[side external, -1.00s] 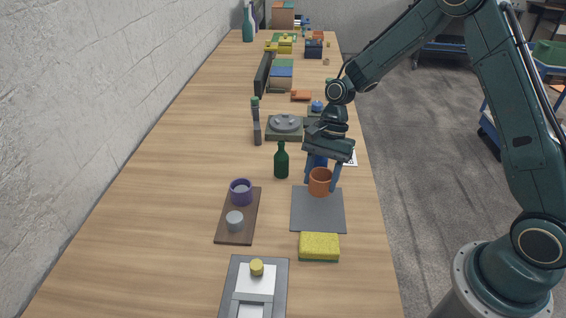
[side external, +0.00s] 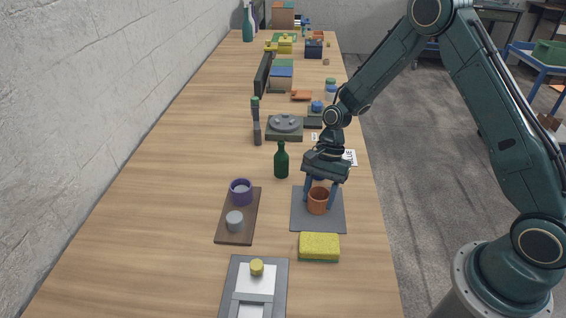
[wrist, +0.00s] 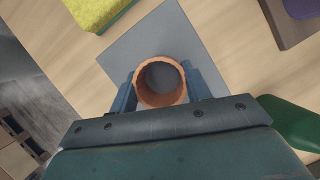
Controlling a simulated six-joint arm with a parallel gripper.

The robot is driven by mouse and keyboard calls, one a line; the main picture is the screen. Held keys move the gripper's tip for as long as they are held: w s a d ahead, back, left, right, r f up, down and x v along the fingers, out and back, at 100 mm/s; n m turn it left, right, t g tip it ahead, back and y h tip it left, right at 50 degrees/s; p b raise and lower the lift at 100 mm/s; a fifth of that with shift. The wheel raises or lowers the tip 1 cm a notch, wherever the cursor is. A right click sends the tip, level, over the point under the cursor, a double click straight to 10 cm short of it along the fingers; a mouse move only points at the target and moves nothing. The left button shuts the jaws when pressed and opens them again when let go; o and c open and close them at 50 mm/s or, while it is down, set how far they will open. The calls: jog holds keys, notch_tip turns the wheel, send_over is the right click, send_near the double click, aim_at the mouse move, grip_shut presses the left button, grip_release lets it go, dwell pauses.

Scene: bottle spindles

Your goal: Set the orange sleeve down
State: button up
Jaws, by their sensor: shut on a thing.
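The orange sleeve (side external: 318,201) is a short open ring, upright between the fingers of my gripper (side external: 319,196). My gripper is shut on it, one finger on each side. The sleeve is over the grey mat (side external: 327,224), at or just above its surface; I cannot tell whether it touches. In the wrist view the sleeve (wrist: 161,82) sits between the blue-grey fingers (wrist: 161,88), and a dark grey floor shows through its opening. The grey mat (wrist: 143,40) shows around it in that view.
A yellow sponge (side external: 319,246) lies just in front of the mat. A green bottle (side external: 281,161) stands behind and left of it. A brown board (side external: 234,224) at the left holds a purple ring (side external: 241,190) and a grey cylinder (side external: 235,220). Bare table lies between board and mat.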

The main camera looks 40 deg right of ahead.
jog(key=shift+f, duration=0.15)
jog(key=o, duration=0.9)
jog(key=shift+o, duration=0.2)
jog(key=v, duration=1.2)
jog(key=shift+r, duration=0.2)
jog(key=shift+r, duration=0.1)
